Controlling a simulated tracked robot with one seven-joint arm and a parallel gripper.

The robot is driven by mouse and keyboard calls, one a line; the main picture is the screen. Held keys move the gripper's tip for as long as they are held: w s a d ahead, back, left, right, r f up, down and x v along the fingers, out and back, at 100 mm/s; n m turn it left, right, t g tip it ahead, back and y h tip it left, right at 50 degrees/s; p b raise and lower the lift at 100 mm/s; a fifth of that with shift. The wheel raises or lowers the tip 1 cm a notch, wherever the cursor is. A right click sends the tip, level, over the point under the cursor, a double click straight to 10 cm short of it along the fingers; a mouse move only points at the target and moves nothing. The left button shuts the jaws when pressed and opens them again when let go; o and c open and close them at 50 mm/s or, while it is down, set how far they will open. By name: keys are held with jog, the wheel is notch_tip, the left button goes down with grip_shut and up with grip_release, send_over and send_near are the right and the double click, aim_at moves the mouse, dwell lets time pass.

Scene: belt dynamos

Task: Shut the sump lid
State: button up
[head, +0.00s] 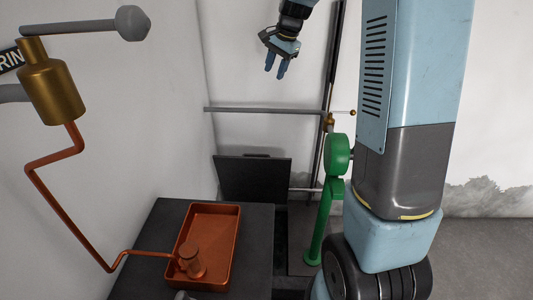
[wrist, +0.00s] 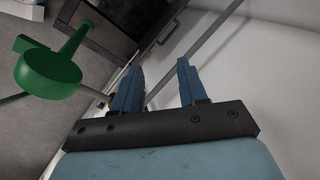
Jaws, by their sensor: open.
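A dark flat panel (head: 253,182), which looks like the sump lid, stands upright near the back wall, with a small raised strip along its top edge. The sump opening below it is mostly hidden behind the black-topped bench. My gripper (head: 275,70) is high above the panel, well apart from it, pointing down with its blue fingers apart and empty. In the wrist view my gripper (wrist: 160,80) shows open with nothing between the fingers. A dark panel (wrist: 125,14) at the top of that view may be the same lid.
An orange tray (head: 207,228) with a small copper cup lies on the black bench (head: 145,232). A green post with a round head (head: 337,154) stands to the right. A grey horizontal bar (head: 262,110) runs between my gripper and the panel. A brass cylinder (head: 51,90) is at left.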

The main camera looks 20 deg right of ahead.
jog(key=w+d+f+m, duration=0.2)
jog(key=w+f, duration=0.5)
jog(key=w, duration=0.1)
jog(key=m+g+y, duration=0.1)
jog(key=m, duration=0.5)
send_over(263, 155)
jog(key=s+d, duration=0.4)
jog(key=s, duration=0.1)
notch_tip(263, 155, down, 20)
jog(key=w+a+f+m, duration=0.1)
jog(key=f, duration=0.7)
jog(key=w+a+f+m, duration=0.1)
jog(key=w+f, duration=0.1)
jog(key=f, duration=0.7)
jog(key=w+a+f+m+y, duration=0.1)
jog(key=w+f, duration=0.1)
jog(key=f, duration=0.7)
jog(key=shift+a+f+g, duration=0.1)
jog(key=shift+f+g, duration=0.05)
jog(key=shift+g, duration=0.15)
jog(key=shift+s, duration=0.1)
grip_shut()
